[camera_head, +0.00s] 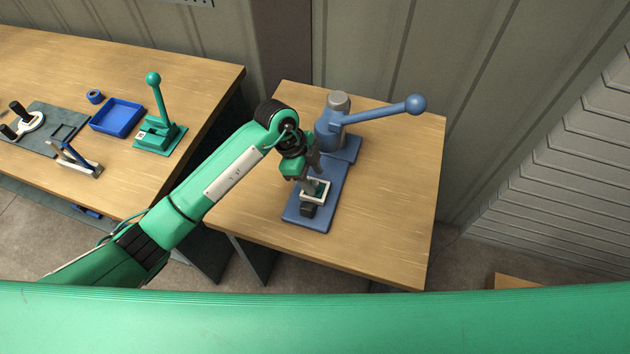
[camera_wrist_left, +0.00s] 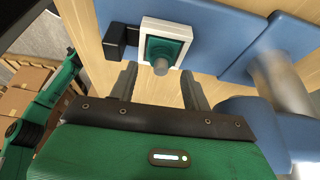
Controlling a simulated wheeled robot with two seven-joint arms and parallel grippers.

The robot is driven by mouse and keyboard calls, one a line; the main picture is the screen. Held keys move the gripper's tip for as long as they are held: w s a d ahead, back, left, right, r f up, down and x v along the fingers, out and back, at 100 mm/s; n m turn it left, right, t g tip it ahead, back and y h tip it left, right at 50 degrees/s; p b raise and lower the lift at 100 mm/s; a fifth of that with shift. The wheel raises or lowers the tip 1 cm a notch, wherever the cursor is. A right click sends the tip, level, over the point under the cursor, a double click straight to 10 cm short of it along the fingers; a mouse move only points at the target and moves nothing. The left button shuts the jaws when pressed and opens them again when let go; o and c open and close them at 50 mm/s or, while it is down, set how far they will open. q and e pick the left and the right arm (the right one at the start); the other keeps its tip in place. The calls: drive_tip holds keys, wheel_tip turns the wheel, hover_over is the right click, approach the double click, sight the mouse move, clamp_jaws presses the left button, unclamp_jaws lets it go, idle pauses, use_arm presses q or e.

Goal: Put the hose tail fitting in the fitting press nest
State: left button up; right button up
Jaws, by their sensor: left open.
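The blue fitting press (camera_head: 338,135) stands on the right table, its ball-ended lever reaching right. Its nest, a white square frame (camera_head: 326,196) with a green inside, sits on the blue base plate. In the left wrist view the nest (camera_wrist_left: 149,28) holds a small grey cylindrical piece, seemingly the hose tail fitting (camera_wrist_left: 160,66), in its green middle. My left gripper (camera_wrist_left: 160,88) is open, its fingers apart on either side of the fitting's near end. I cannot tell whether they touch it or how deep it sits. My right gripper is not in view.
A black block (camera_head: 308,211) sits beside the nest on the base plate. On the left table are a green lever device (camera_head: 158,135), a blue tray (camera_head: 117,118), a blue ring (camera_head: 95,96) and a dark mat with tools. The right table's front is clear.

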use_arm(q)
drive_tip(key=b+v, duration=0.2)
drive_tip(key=v, duration=0.7)
drive_tip(key=shift+a+r, duration=0.2)
drive_tip(key=shift+r, duration=0.05)
drive_tip(key=shift+w, duration=0.1)
